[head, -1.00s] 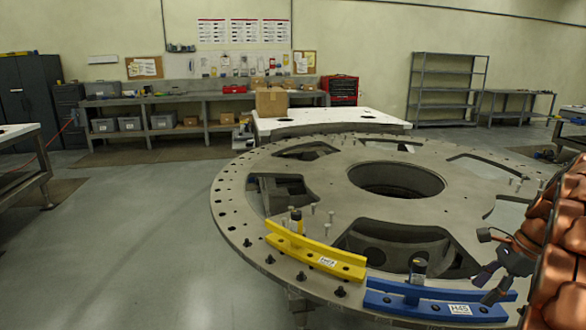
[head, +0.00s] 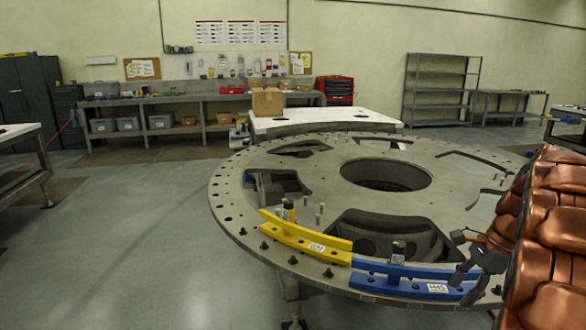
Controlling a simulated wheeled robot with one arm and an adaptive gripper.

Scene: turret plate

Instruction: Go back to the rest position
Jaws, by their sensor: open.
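My gripper (head: 468,262) is at the right of the head view, in front of my copper-coloured arm. It is open, and I see nothing between its fingers. It is close to the right end of a blue bracket (head: 372,273) with a white label; I cannot tell whether they touch. The blue bracket lies on the rim of the large grey turret plate (head: 232,213). A yellow bracket (head: 300,240), also labelled, lies on the rim to its left.
A white-topped table (head: 340,118) with a cardboard box (head: 267,101) stands behind the plate. Benches with grey bins line the back wall, and a metal shelf (head: 438,90) stands at the back right. The floor (head: 130,240) at left is clear.

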